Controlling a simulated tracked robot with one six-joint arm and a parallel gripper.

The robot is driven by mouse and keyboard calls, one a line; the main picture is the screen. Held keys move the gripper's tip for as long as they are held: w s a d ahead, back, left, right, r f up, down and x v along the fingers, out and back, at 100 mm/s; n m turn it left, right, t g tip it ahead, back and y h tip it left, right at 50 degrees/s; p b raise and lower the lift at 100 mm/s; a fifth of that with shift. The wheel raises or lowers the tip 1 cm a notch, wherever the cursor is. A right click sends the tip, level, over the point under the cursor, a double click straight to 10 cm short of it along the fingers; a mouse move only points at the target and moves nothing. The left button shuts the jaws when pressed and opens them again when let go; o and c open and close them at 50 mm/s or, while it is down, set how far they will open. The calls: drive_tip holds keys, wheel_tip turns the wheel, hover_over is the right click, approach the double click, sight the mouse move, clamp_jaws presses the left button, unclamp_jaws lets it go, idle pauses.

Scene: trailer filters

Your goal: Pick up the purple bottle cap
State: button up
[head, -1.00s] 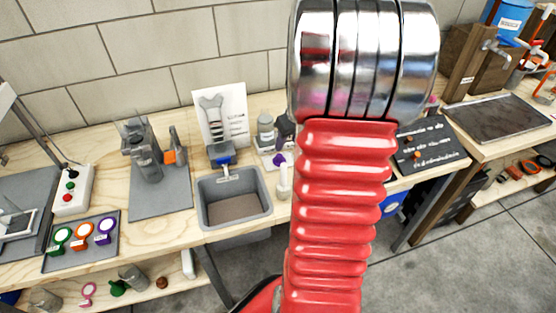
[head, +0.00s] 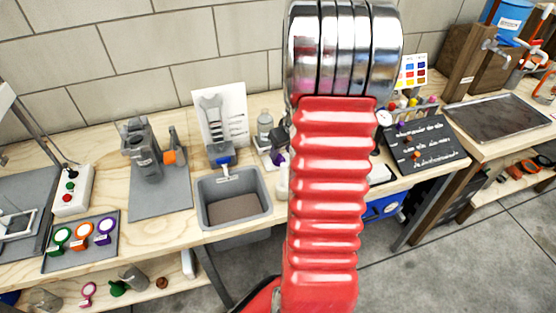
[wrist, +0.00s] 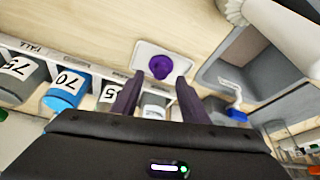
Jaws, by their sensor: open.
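The purple bottle cap (wrist: 160,66) lies on a small white tray (wrist: 178,52) in the wrist view, just beyond my fingertips and roughly centred between them. In the head view a bit of purple (head: 279,158), seemingly the cap, shows beside the left edge of my red arm. My gripper (wrist: 157,88) is open, with its two dark fingers apart and nothing visible between them. The cap appears apart from both fingers.
A grey sink (wrist: 262,55) lies right of the cap in the wrist view, with a white ribbed object (wrist: 235,10) by its edge. Numbered containers, including a blue one (wrist: 66,90), stand at the left. Bare wooden bench (wrist: 110,25) lies above left of the tray.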

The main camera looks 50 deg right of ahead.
sight(279, 158)
drive_tip(key=shift+x, duration=1.3)
drive_tip(key=shift+w, duration=0.1)
clamp_jaws()
